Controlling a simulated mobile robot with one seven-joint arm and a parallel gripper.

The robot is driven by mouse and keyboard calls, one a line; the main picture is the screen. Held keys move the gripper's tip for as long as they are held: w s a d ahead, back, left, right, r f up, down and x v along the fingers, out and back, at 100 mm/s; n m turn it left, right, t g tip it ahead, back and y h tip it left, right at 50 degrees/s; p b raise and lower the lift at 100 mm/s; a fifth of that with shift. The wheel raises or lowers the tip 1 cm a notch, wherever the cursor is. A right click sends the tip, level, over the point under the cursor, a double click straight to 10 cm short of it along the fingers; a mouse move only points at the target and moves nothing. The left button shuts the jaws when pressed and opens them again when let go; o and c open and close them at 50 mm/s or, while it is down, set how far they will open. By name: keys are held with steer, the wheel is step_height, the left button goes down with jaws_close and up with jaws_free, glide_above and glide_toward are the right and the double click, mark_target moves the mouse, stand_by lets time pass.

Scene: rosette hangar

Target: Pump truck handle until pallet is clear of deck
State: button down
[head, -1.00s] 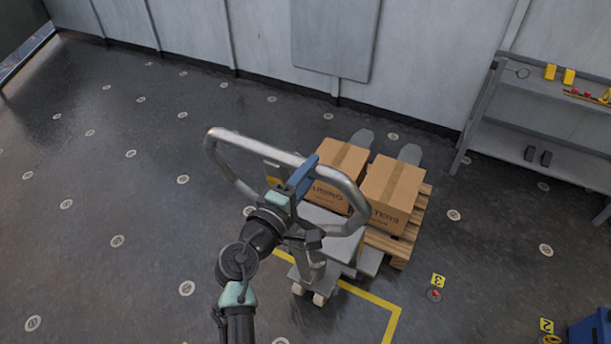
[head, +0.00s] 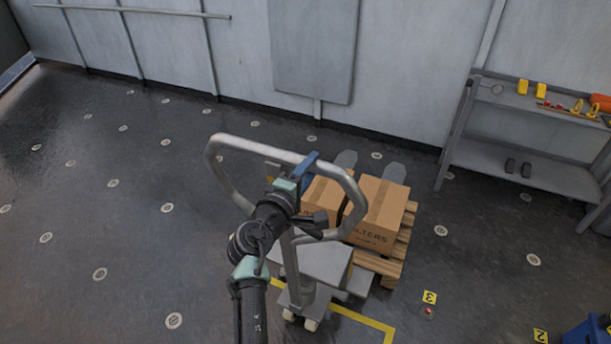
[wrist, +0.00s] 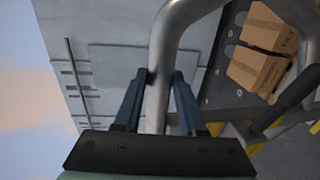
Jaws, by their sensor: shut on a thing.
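The truck handle (head: 228,140) is a grey metal loop standing up in front of the load in the head view. My gripper (head: 305,172) is shut on the top bar of the handle. In the wrist view, the blue fingers (wrist: 158,105) lie on either side of the grey handle tube (wrist: 160,70). The pallet truck (head: 312,262) stands below the handle with its fork tips showing past the boxes. The wooden pallet (head: 385,266) carries two cardboard boxes (head: 378,215). The gap between pallet and deck is too hidden to judge.
A grey shelf rack (head: 520,170) with small yellow and red items stands at the right by the wall. Yellow floor tape (head: 362,318) runs beside the truck. A blue bin (head: 588,331) is at the lower right corner. The dark floor to the left is clear.

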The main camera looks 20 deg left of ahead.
steer(key=shift+a+r, duration=0.15)
steer(key=shift+r, duration=0.2)
steer(key=shift+w+r+b, duration=0.15)
steer(key=shift+w+b, duration=0.75)
steer(key=shift+w, duration=1.6)
steer(key=shift+c, duration=2.4)
jaws_free()
steer(key=shift+s, duration=0.1)
steer(key=o, duration=0.5)
steer(key=shift+f, duration=0.2)
steer(key=s, duration=0.4)
steer(key=s+r+b, duration=0.1)
steer(key=s, duration=0.8)
steer(key=shift+r, duration=0.35)
